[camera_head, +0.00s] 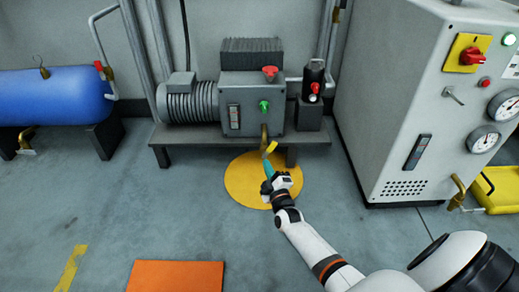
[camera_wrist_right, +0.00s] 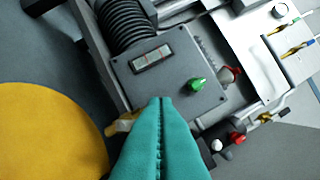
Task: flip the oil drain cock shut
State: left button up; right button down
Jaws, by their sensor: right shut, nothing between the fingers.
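The oil drain cock (camera_head: 264,134) is a brass spout low on the front of the grey pump (camera_head: 252,100), with a yellow lever (camera_head: 271,147) angled down to the right. My right gripper (camera_head: 267,163) has teal fingers, shut and empty, just below the lever; I cannot tell whether they touch it. In the right wrist view the shut fingertips (camera_wrist_right: 161,100) point toward the pump's front. A yellowish part of the cock (camera_wrist_right: 122,125) shows left of the fingers, which hide the rest. My left gripper is not in view.
A round yellow mat (camera_head: 238,182) lies on the floor below the pump. A grey cabinet (camera_head: 400,110) with gauges stands at the right, with another brass cock (camera_head: 458,189) low on it. A blue tank (camera_head: 50,95) stands at the left. The floor in front is mostly clear.

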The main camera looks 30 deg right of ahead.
aim_at(269, 149)
jog(key=w+d+b, duration=0.1)
jog(key=w+b, duration=0.1)
jog(key=b, duration=0.1)
jog(key=w+d+b, duration=0.2)
jog(key=w+b, duration=0.1)
jog(key=b, duration=0.1)
jog(key=w+d+b, duration=0.2)
jog(key=b, duration=0.1)
jog(key=shift+w+d+f+b, duration=0.15)
jog(key=shift+w+b, duration=0.15)
jog(key=shift+w, duration=0.1)
